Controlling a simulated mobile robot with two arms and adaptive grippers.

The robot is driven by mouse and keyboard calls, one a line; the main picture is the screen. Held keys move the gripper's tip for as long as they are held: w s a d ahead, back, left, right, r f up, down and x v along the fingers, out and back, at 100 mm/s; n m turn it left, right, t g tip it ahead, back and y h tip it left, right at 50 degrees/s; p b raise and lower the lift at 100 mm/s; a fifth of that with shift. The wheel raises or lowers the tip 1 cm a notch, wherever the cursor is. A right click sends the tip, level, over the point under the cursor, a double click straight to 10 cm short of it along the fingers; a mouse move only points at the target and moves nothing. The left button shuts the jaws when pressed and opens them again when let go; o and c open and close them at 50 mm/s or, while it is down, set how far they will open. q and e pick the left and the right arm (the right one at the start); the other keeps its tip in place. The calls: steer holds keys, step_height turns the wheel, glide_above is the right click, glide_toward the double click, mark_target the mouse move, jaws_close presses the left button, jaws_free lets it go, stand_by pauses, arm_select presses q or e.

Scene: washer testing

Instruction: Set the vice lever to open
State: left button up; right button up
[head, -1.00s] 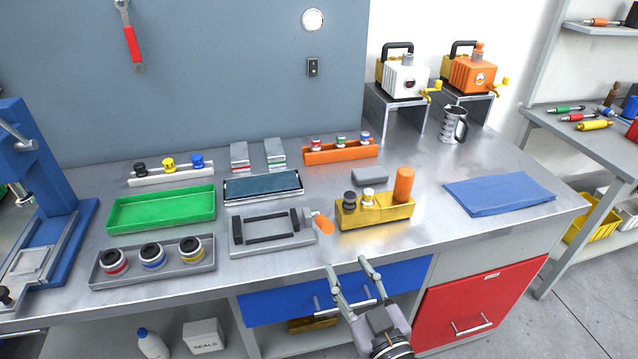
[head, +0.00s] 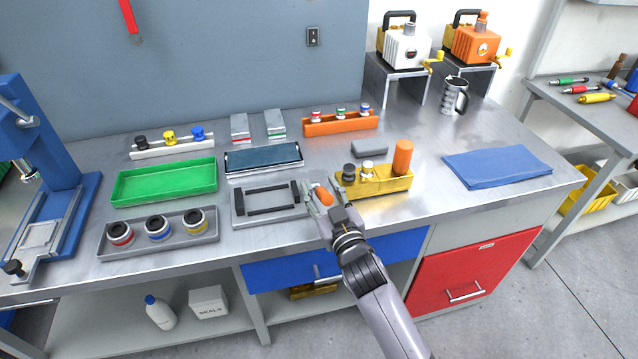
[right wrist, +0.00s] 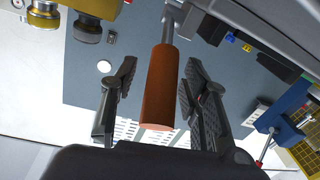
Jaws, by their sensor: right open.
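The grey vice (head: 268,202) lies flat near the front of the workbench, with dark jaw bars apart from each other. Its lever has an orange handle (head: 324,195) at the vice's right end. In the right wrist view the orange handle (right wrist: 160,88) runs down from a grey rod and sits between my two fingers, with gaps on both sides. My right gripper (head: 322,192) is open around the handle; it also shows in the right wrist view (right wrist: 155,85). My left gripper is not in view.
A yellow block (head: 375,184) with knobs and an orange cylinder stands just right of my gripper. A grey tray (head: 158,236) with several ringed parts lies left of the vice, and a green tray (head: 165,183) behind it. A blue cloth (head: 510,165) lies right.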

steer(key=shift+x, duration=0.9)
jaws_close()
stand_by(0.4)
